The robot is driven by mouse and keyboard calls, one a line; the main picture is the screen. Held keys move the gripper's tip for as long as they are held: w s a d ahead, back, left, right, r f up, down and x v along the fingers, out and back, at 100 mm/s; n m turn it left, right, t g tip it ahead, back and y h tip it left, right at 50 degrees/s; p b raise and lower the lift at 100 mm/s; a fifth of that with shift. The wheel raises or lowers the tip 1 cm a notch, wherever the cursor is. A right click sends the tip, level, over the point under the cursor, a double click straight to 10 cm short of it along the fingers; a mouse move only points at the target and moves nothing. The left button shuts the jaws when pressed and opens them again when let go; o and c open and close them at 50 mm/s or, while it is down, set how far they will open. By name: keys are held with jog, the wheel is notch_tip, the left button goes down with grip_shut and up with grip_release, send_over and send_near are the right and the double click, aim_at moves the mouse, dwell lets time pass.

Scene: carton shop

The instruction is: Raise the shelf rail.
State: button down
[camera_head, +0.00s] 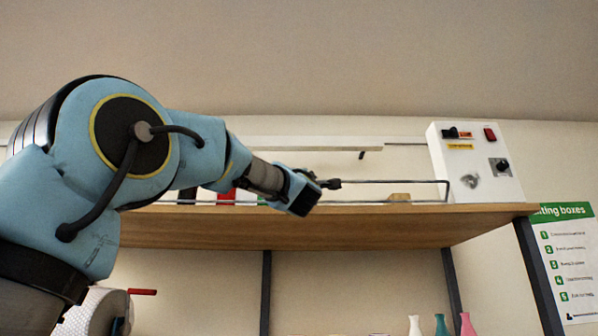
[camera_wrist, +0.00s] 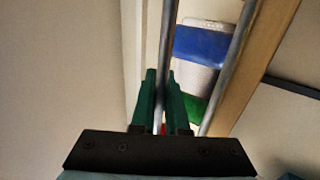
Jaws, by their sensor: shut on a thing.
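The shelf rail (camera_head: 400,181) is a thin grey metal bar along the front of the wooden shelf (camera_head: 400,228). Its upper bar stands a little above the board and bends down at the right end; a second bar runs low along the shelf edge. My gripper (camera_head: 335,184) is at the upper bar, left of that bend. In the wrist view the green fingers (camera_wrist: 160,78) are shut on one bar of the rail (camera_wrist: 168,35), and the other bar (camera_wrist: 235,60) runs beside it, apart from the fingers. My arm hides the rail's left part in the head view.
A white control box (camera_head: 472,184) with switches stands at the shelf's right end. A small wooden block (camera_head: 399,197) and a red item (camera_head: 226,196) are behind the rail. Blue (camera_wrist: 200,45) and green (camera_wrist: 194,108) items show in the wrist view. Bottles (camera_head: 441,325) stand below the shelf.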

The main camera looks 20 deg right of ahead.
jog(key=shift+w, duration=0.1)
dwell(0.5)
jog(key=c, duration=0.9)
grip_release()
jog(key=b+v, duration=0.5)
jog(key=v, duration=0.5)
jog(key=shift+s+a, duration=0.15)
jog(key=shift+s, duration=0.25)
